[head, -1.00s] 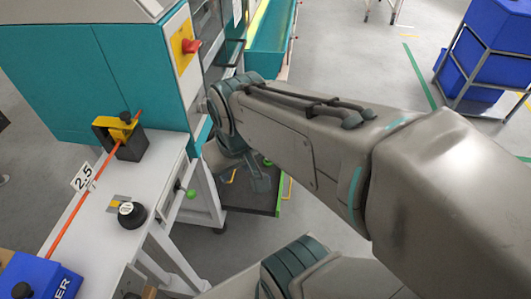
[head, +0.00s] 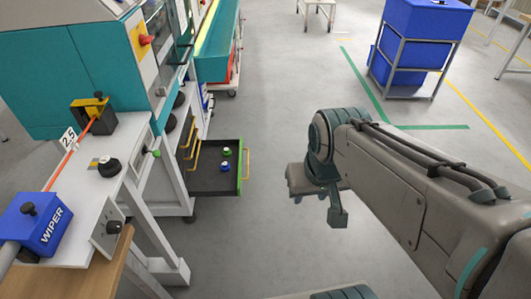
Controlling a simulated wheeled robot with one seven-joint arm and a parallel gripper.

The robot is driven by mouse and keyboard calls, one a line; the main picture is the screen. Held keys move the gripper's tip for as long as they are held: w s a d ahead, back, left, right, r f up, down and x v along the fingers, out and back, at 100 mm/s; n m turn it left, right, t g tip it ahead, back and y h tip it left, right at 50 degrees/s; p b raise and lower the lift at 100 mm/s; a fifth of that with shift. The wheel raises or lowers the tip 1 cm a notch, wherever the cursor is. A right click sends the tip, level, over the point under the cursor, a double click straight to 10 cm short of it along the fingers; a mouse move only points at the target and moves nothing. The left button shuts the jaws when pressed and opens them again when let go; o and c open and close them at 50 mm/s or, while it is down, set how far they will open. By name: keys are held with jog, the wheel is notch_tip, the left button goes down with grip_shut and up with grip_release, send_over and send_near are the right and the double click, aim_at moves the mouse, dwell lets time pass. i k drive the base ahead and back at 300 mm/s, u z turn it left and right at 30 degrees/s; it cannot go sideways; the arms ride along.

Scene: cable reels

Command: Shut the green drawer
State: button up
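The green drawer (head: 239,178) is pulled out from the cabinet under the machine, at centre left in the head view. Its dark tray lies open, with a green front edge and a yellow handle (head: 247,163) facing right. A small green item (head: 226,152) and a blue item (head: 224,166) sit inside. My gripper (head: 337,216) points down, to the right of the drawer front and apart from it, over bare floor. Nothing shows in it, but its finger opening cannot be made out from this angle.
Above the drawer's left end, other drawers with yellow handles (head: 195,152) look closed. A white bench (head: 85,200) with a blue wiper box (head: 38,222) stands at left. A blue bin rack (head: 410,50) stands far right. Floor right of the drawer is clear.

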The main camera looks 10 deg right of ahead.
aim_at(207, 180)
jog(key=z, duration=0.65)
jog(key=i, duration=1.5)
jog(key=u, duration=0.8)
jog(key=i, duration=0.55)
jog(key=u, duration=0.8)
jog(key=k, duration=1.1)
jog(key=z, duration=0.05)
jog(key=i, duration=0.55)
jog(key=u, duration=0.05)
